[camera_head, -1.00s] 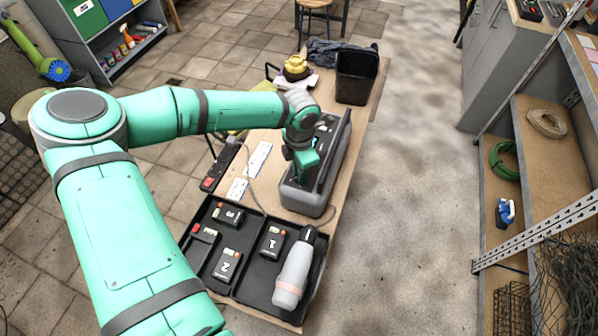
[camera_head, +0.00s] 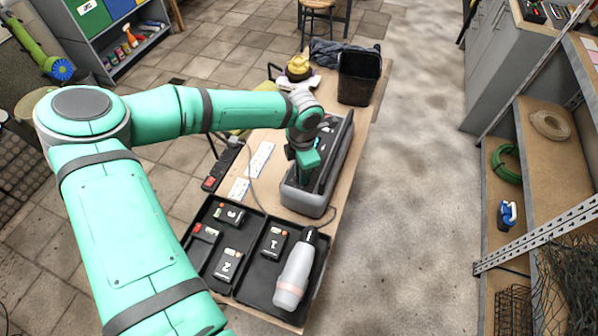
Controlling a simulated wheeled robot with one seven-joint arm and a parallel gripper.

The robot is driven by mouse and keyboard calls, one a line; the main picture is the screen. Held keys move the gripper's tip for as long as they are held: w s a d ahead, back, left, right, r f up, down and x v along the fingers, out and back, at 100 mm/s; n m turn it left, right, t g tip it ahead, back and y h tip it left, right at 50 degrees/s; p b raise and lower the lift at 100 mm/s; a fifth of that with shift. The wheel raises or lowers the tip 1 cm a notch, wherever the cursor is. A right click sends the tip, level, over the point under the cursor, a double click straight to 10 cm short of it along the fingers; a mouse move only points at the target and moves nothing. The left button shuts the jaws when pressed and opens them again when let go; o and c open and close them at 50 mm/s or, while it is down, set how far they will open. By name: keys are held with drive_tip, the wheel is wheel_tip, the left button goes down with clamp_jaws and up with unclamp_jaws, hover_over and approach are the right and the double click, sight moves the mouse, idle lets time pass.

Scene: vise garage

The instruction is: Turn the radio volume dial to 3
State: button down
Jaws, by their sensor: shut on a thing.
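The radio (camera_head: 306,202) is a long grey and black box on the wooden bench, beyond the black tray. My gripper (camera_head: 306,172) points down at the radio's top panel. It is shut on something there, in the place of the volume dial. The dial itself and the numbers around it are hidden behind my gripper and too small to read. A small lit cyan patch shows on the radio beside my wrist.
A black tray (camera_head: 217,287) at the bench's near end holds several numbered black boxes and a grey bottle (camera_head: 295,270). A black bin (camera_head: 357,78) and a yellow object (camera_head: 298,67) stand at the far end.

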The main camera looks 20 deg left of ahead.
drive_tip(key=shift+d, duration=0.1)
idle(0.3)
drive_tip(key=c, duration=1.6)
unclamp_jaws()
drive_tip(key=shift+s, duration=0.1)
drive_tip(key=shift+r, duration=0.1)
wheel_tip(320, 180, up, 11)
drive_tip(key=shift+f, duration=0.2)
